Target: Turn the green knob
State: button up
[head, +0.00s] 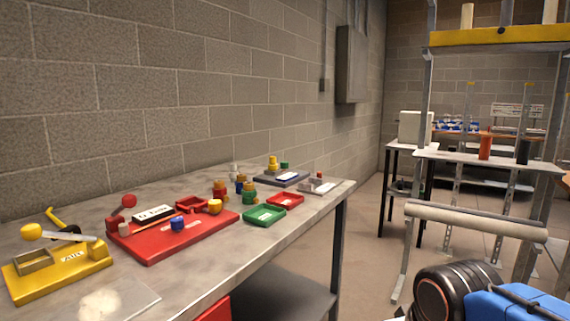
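A small green knob-like piece (284,165) stands at the far end of the workbench, on or just behind a dark grey base (281,178). A taller yellow piece (272,163) stands to its left. Another green piece (250,197), with a yellow top, stands nearer, behind a green tray (264,215). I cannot tell which of the two is the green knob, or how either is turned. Both are small in the head view. My gripper is not in view.
The grey workbench (205,271) runs along the block wall. A red base (165,249) and a yellow base (55,277) stand nearer on it. A red tray (285,200) lies beside the green one. Shelving stands at right, with a blue case (505,308) low in front.

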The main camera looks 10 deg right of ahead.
aim_at(284, 165)
jog(key=i+l+z, duration=0.15)
jog(key=z, duration=0.35)
jog(key=i+l+z, duration=0.15)
jog(key=z, duration=0.3)
jog(key=i+z, duration=0.25)
jog(key=z, duration=0.25)
jog(key=i+z, duration=0.1)
jog(key=i, duration=0.7)
jog(key=i+u, duration=0.35)
jog(key=u, duration=0.4)
jog(key=l+u, duration=0.1)
jog(key=u, duration=0.35)
jog(key=i+l+u, duration=0.1)
jog(key=u, duration=0.4)
